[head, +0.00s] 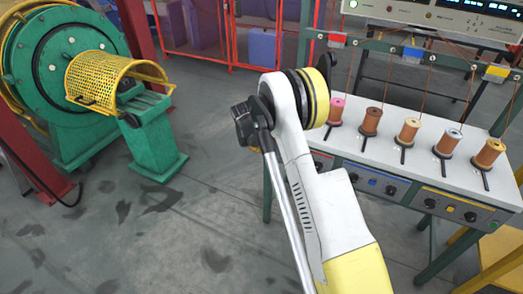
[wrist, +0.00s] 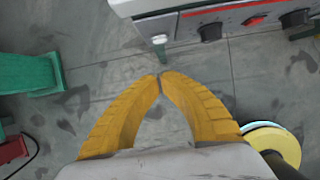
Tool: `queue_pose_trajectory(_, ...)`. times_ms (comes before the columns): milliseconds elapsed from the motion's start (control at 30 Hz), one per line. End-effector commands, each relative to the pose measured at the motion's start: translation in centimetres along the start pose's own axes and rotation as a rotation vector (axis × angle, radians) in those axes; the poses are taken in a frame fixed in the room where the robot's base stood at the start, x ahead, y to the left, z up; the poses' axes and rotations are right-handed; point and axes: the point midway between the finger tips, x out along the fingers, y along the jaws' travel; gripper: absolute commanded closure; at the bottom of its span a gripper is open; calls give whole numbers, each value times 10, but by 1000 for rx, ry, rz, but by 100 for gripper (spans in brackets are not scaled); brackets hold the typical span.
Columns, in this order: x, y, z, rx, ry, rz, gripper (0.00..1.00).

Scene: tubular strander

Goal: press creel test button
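The creel bench (head: 400,135) stands at the right in the head view, with control panels along its front edge. The blue panel has a blue button (head: 372,182) between two black knobs. The yellow panel has a yellow button (head: 450,209) between two black knobs. In the wrist view, the red panel shows a red button (wrist: 254,20) between two black knobs at the top right. No readable label tells which is the creel test button. My gripper (wrist: 159,77) has its yellow fingertips together, empty, over the floor and apart from the panel. My arm hides it in the head view.
Several spools (head: 408,130) stand on the bench, with wires rising from them. A display panel (head: 440,15) is above. A green machine with a yellow mesh guard (head: 105,75) stands left. A green bench leg (wrist: 160,48) is ahead of my fingers. Floor between is clear.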

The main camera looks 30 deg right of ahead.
Motion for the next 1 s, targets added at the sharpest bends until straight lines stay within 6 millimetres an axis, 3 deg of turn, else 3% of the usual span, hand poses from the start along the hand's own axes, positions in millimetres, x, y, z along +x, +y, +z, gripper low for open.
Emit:
queue_pose_trajectory(33,-13,-1,1,0,0,0,100)
queue_pose_trajectory(233,-32,0,0,1,0,0,100)
queue_pose_trajectory(833,-36,0,0,4,0,1,100)
queue_pose_trajectory(933,-52,-1,1,49,0,11,100)
queue_pose_trajectory(1000,-76,-1,1,124,-1,28,100)
